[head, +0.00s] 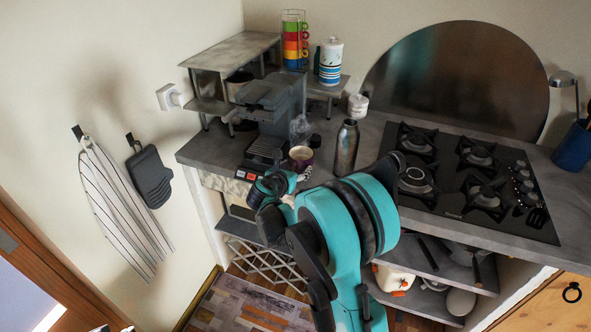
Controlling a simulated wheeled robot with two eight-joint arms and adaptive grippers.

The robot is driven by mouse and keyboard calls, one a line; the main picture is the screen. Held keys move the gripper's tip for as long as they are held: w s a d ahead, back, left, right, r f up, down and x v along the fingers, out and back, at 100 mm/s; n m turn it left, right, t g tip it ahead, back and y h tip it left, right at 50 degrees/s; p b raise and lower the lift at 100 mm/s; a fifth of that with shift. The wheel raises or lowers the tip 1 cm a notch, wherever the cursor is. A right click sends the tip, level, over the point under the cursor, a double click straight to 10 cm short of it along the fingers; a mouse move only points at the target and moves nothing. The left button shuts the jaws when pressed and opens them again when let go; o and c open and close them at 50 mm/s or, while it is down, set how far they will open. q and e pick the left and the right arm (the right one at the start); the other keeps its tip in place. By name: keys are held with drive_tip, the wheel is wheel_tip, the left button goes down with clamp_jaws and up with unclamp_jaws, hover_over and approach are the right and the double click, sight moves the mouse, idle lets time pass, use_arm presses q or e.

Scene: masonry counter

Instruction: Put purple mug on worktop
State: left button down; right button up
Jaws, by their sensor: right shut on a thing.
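The purple mug (300,161), with a pale brown drink or inside showing at its top, is upright at the front edge of the grey worktop (334,170), just right of the coffee machine. My right gripper (304,173) is shut on the mug from the front. My own arm and wrist hide part of the gripper. I cannot tell whether the mug's base touches the worktop or is slightly above it.
The coffee machine (268,106) stands close on the left. A dark metal bottle (346,148) stands to the right, with a small white jar (357,106) behind it. A black gas hob (470,182) fills the right side. A small strip of worktop between mug and bottle is clear.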

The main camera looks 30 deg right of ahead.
drive_tip(key=shift+f, duration=0.1)
drive_tip(key=o, duration=1.6)
drive_tip(key=shift+s+a+r, duration=0.1)
drive_tip(key=shift+a+r, duration=0.1)
drive_tip(key=shift+r, duration=0.05)
drive_tip(key=p+v, duration=0.3)
drive_tip(key=v, duration=0.8)
drive_tip(key=s+a+m+y, duration=0.3)
drive_tip(key=s+m, duration=0.4)
drive_tip(key=m, duration=0.1)
drive_tip(key=s+a+m+g+y, duration=0.1)
drive_tip(key=s+a+m+y, duration=0.3)
drive_tip(key=s+m, duration=0.4)
drive_tip(key=s+a+m+y, duration=0.3)
drive_tip(key=s+m, duration=0.5)
drive_tip(key=m, duration=0.2)
drive_tip(key=shift+a+f+g, duration=0.25)
drive_tip(key=shift+a+g, duration=0.05)
